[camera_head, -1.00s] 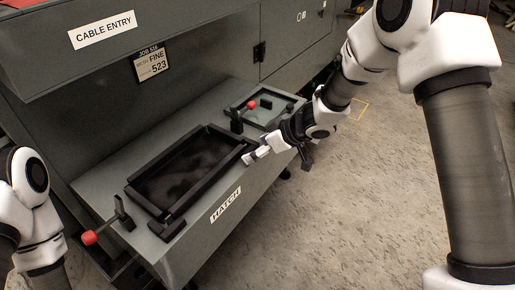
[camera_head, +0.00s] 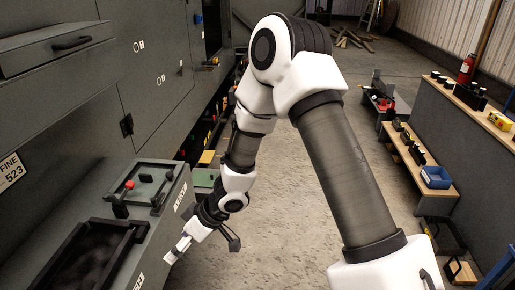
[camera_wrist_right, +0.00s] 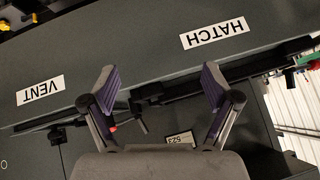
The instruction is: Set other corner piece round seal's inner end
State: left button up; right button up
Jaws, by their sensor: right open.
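The black rectangular seal (camera_head: 74,232) frames the dark hatch opening at the lower left of the head view, cut off by the picture edge. A dark block-like end shows at its upper right corner, but I cannot tell whether it is a separate corner piece. My right gripper (camera_head: 176,252) is open and empty, in front of the hatch ledge and apart from the seal. In the right wrist view the open fingers (camera_wrist_right: 160,82) have nothing between their tips; a dark bar by the hatch (camera_wrist_right: 262,66) lies beyond them. My left gripper is out of view.
The vent frame (camera_head: 178,171) with a red-knobbed clamp (camera_head: 129,185) is beyond the hatch. The HATCH label (camera_wrist_right: 214,33) and VENT label (camera_wrist_right: 40,90) show upside down. A wooden step shelf (camera_head: 425,172) with dark parts and a blue bin (camera_head: 435,177) stands right; the floor between is clear.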

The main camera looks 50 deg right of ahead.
jog(key=s+f+m+g+h, duration=0.2)
jog(key=s+f+m, duration=0.2)
jog(key=s+f, duration=0.9)
jog(key=s+d+f+m+g+h, duration=0.2)
jog(key=s+f, duration=0.6)
jog(key=s, duration=0.4)
jog(key=shift+d+g+h, duration=0.5)
jog(key=shift+d+h, duration=0.5)
jog(key=shift+h, duration=0.2)
notch_tip(320, 180, up, 3)
jog(key=p, duration=0.3)
jog(key=shift+r, duration=0.2)
